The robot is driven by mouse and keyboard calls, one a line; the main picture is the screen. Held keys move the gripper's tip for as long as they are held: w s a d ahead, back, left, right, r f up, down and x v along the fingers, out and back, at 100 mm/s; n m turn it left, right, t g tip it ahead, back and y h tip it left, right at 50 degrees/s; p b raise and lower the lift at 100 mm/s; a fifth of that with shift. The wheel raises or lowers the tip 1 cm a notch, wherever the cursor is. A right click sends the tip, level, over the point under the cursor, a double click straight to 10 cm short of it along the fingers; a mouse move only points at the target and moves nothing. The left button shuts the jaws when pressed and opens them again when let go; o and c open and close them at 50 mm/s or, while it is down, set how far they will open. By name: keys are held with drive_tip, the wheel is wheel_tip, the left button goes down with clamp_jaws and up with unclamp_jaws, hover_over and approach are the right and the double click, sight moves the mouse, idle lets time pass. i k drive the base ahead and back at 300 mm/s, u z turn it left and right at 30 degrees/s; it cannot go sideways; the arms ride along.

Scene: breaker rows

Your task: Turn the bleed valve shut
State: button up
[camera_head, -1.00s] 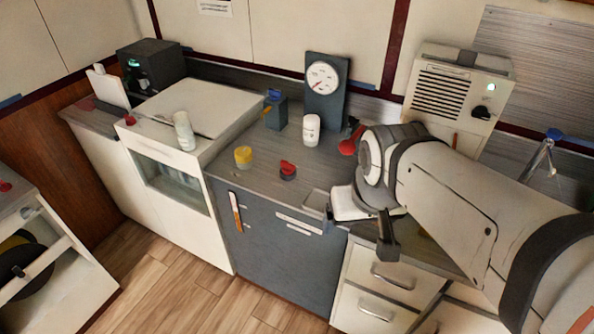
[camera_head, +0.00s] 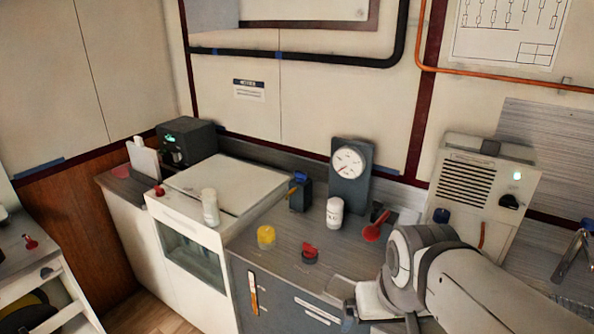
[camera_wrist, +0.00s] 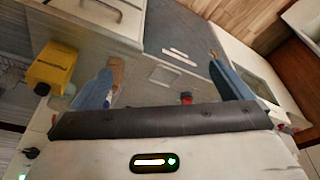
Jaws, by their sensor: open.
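My gripper (camera_head: 380,315) is open and empty, low at the front of the grey counter; its two blue fingers stand wide apart in the wrist view (camera_wrist: 165,62). I cannot tell for sure which fitting is the bleed valve. A red knob on a dark base (camera_head: 310,252) sits on the counter, left of my gripper; a small red knob shows between the fingers in the wrist view (camera_wrist: 186,97). A yellow knob (camera_head: 266,236) stands left of the red one. A dark block with a blue top (camera_head: 300,192) stands behind them, beside the gauge (camera_head: 349,170).
A white jar (camera_head: 334,212) and a red paddle-shaped item (camera_head: 376,228) stand near the gauge. A glass jar (camera_head: 210,206) stands on the white cabinet. A beige vented unit (camera_head: 470,185) is at right. The wrist view shows a yellow device (camera_wrist: 55,68) at left.

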sight(302, 176)
drive_tip(key=z, duration=3.15)
drive_tip(key=k, duration=1.3)
drive_tip(key=u, duration=2.3)
drive_tip(key=i, duration=1)
